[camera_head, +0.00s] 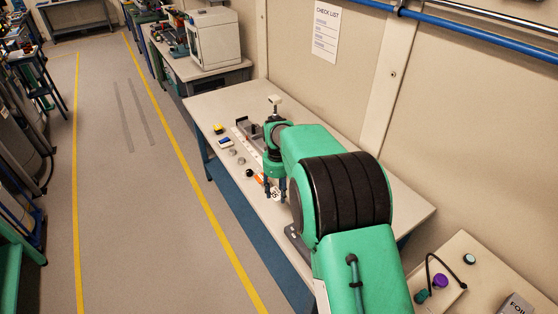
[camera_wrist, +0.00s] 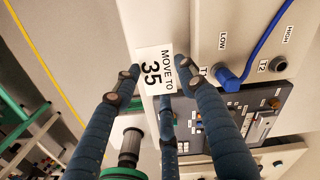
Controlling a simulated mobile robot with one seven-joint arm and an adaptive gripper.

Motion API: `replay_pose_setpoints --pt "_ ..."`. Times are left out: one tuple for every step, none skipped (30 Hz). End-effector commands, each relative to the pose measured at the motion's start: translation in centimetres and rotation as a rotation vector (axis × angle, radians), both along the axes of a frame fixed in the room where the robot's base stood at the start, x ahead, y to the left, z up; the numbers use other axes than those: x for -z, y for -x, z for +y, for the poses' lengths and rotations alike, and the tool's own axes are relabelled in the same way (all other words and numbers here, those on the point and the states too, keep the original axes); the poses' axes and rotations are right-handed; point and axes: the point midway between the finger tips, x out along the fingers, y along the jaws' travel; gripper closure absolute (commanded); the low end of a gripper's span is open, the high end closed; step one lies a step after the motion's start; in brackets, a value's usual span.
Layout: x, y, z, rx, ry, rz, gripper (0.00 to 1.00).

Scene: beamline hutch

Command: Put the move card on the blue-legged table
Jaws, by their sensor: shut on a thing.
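The move card (camera_wrist: 155,68) is white with black print reading "MOVE TO 35". In the wrist view it sits at the tips of my gripper (camera_wrist: 160,80), whose dark blue fingers close on it. In the head view my gripper (camera_head: 275,193) points down over the long pale-topped table along the wall, and the card shows small and white at the fingertips. This table (camera_head: 208,105) has blue legs and a blue frame below its top. Whether the card touches anything under it I cannot tell.
On the table lie a yellow piece (camera_head: 218,129), a blue-and-white box (camera_head: 226,143), grey discs (camera_head: 241,161) and a black ball (camera_head: 249,173). The wrist view shows a panel with a blue cable (camera_wrist: 252,50). A white machine (camera_head: 213,40) stands on the table behind.

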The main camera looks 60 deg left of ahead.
Motion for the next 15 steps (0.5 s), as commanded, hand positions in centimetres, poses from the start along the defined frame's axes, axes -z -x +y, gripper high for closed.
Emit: replay_pose_setpoints --pt "0.5 0.0 -0.1 0.000 0.002 0.001 0.77" --pt "0.8 0.0 -0.1 0.000 0.002 0.001 0.77" --pt "1.3 0.0 -0.1 0.000 0.003 0.001 0.77" --pt "1.7 0.0 -0.1 0.000 0.003 0.001 0.77" --pt "2.1 0.1 -0.1 0.000 0.004 0.002 0.77" --pt "2.7 0.1 -0.1 0.000 0.004 0.002 0.77" --pt "3.1 0.0 -0.1 0.000 0.003 0.001 0.77" --pt "3.6 0.0 -0.1 0.000 0.003 0.001 0.77" --pt "4.2 0.0 -0.1 0.000 0.003 0.000 0.77" --pt "4.6 0.0 -0.1 0.000 0.003 0.001 0.77" --pt "5.0 0.0 -0.1 0.000 0.003 0.001 0.77" --pt "5.4 0.0 -0.1 0.000 0.003 0.000 0.77" --pt "5.6 0.0 -0.1 0.000 0.002 0.001 0.77" --pt "5.7 0.0 0.0 0.000 0.001 0.000 0.77" --pt "5.9 0.0 0.0 0.000 0.001 0.001 0.77"
